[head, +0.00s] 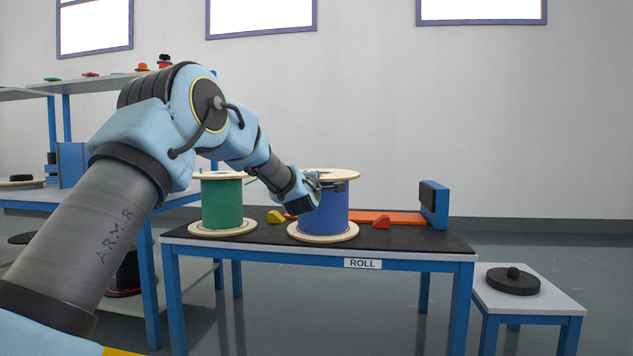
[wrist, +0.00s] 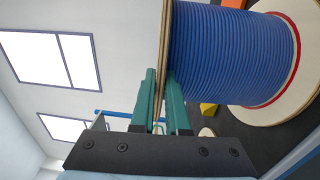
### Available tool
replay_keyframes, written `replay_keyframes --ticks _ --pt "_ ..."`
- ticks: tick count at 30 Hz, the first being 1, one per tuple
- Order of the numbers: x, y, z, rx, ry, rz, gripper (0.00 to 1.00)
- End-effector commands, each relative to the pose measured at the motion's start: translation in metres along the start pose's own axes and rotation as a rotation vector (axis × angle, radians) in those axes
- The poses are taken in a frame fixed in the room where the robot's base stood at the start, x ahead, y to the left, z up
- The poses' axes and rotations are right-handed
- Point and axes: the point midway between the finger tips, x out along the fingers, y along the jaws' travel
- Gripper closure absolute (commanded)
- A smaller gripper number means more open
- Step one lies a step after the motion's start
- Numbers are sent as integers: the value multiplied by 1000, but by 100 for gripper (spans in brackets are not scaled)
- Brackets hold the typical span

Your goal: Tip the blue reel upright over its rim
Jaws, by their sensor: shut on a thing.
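The blue reel (head: 326,214) has pale wooden flanges and stands on one flange on the black-topped table (head: 262,240) marked ROLL, its axis about vertical. In the wrist view, the blue reel (wrist: 235,55) shows its ribbed winding and far flange. My gripper (head: 326,185) is at the upper flange in the head view. In the wrist view, the green fingers of my gripper (wrist: 163,100) are shut on that flange's rim, one finger on each side. My gripper and wrist hide part of the reel's upper left in the head view.
A green reel (head: 222,205) stands on its flange to the left. A yellow wedge (head: 275,217) and a red wedge (head: 381,221) lie near the blue reel. An orange strip (head: 400,217) runs behind toward a blue end stop (head: 434,204). A low side table (head: 548,299) holds a black disc.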

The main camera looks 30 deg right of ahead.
Motion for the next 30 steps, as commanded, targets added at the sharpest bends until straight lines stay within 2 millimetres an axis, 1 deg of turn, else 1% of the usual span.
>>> replay_keyframes --ticks 1,2,3,9,12,23,26,30 --pt "-1 -16 2 1 -4 -27 100" --pt "-1 -16 2 1 -4 -27 100" --pt "-1 -16 2 1 -4 -27 84" --pt "-1 -14 2 1 -5 -26 61" --pt "-1 -13 2 1 -4 -23 52" --pt "-4 -11 1 1 -4 -23 52" --pt "-11 -9 0 1 -3 -20 52" --pt "-33 -7 1 2 -5 -21 52"
